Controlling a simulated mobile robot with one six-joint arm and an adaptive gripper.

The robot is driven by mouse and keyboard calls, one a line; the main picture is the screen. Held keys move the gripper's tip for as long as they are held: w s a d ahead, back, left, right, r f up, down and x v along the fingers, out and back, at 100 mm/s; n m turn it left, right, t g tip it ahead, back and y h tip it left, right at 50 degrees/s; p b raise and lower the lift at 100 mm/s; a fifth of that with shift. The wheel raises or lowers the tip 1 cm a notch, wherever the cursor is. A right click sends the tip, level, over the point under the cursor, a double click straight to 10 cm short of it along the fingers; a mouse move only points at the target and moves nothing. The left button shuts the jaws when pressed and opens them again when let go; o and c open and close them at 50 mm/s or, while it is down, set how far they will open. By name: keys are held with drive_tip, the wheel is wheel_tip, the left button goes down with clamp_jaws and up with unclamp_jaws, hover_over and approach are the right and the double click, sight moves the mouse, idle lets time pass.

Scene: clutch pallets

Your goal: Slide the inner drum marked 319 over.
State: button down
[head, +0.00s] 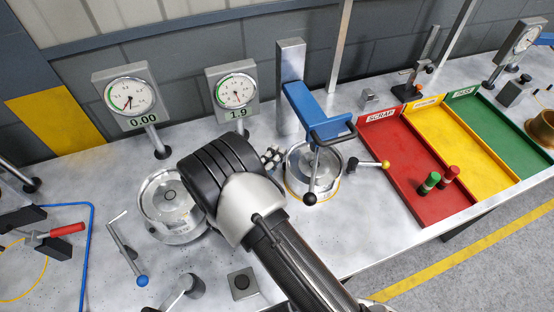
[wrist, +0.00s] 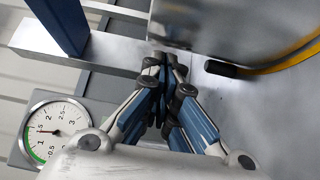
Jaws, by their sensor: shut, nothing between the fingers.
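Two round metal drum fixtures stand on the bench in the head view. The left fixture (head: 158,222) has a clear-looking ring and a disc inside. The right fixture (head: 330,183) stands under a blue clamp arm (head: 310,100) with a black ball lever. No mark 319 is legible, so I cannot tell which holds that drum. My gripper (head: 272,157) is at the left side of the right fixture. In the wrist view my gripper's fingertips (wrist: 168,62) are together and empty, close to a shiny metal wall (wrist: 225,30). Whether they touch it is unclear.
A yellow-knobbed lever (head: 370,163) is right of the right fixture.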

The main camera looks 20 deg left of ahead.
sight(289, 177)
drive_tip(key=shift+f, duration=0.55)
drive_tip(key=shift+s+d+r, duration=0.2)
drive_tip(key=shift+s+d, duration=0.15)
drive_tip(key=shift+s, duration=0.1)
drive_tip(key=s+d, duration=0.1)
drive_tip(key=s, duration=0.1)
drive_tip(key=s+d, duration=0.3)
drive_tip(key=s, duration=0.1)
drive_tip(key=shift+s+d, duration=0.1)
drive_tip(key=shift+d, duration=0.25)
drive_tip(key=shift+a, duration=0.1)
